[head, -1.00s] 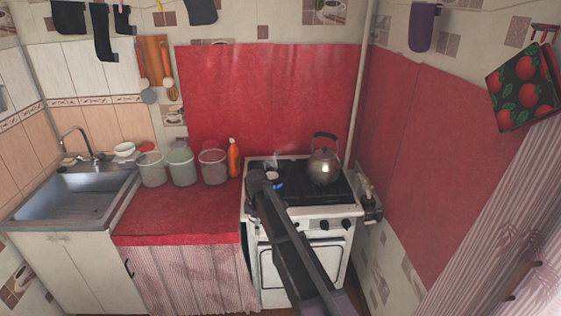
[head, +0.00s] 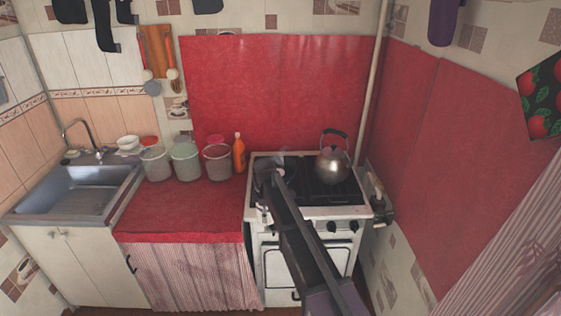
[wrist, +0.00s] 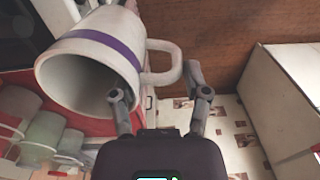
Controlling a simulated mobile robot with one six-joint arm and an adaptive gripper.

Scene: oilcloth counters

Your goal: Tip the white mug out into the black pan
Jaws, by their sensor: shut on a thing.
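The white mug (wrist: 88,62) with a purple band fills the upper left of the wrist view. Its mouth faces the lower left of that view, and its inside looks dark and empty as far as I can see. My gripper (wrist: 160,95) has its two fingers on either side of the mug's handle and is shut on it. In the head view my gripper (head: 268,176) is over the left part of the stove, and my arm hides most of the mug there. I cannot make out the black pan in either view.
The white stove (head: 330,212) carries a metal kettle (head: 333,165) at its right, close to my gripper. Several pots (head: 186,163) and an orange bottle (head: 239,153) stand at the back of the red counter (head: 185,210). The counter's front is clear. The sink (head: 80,192) is at left.

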